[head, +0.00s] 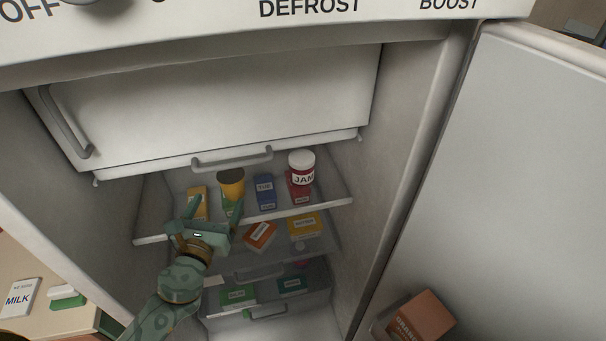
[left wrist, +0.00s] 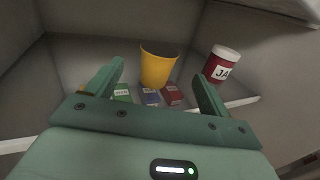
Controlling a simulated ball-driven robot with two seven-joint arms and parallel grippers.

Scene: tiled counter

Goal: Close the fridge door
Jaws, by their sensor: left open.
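The fridge door (head: 520,150) stands wide open on the right in the head view, its inner side facing me. The fridge interior (head: 420,130) is exposed, with a white freezer flap (head: 220,110) at its top. My left gripper (head: 206,218) is inside the fridge at the upper shelf, open and empty. In the left wrist view its fingers (left wrist: 160,85) are spread, with a yellow cup (left wrist: 158,66) beyond and between them. The yellow cup (head: 231,184) also shows just behind the gripper in the head view. My right gripper is not in view.
A jam jar (head: 302,175) and several small boxes stand on the upper shelf (head: 322,206). An orange carton (head: 424,318) sits low in the door. A milk box (head: 19,298) is on the counter at the left.

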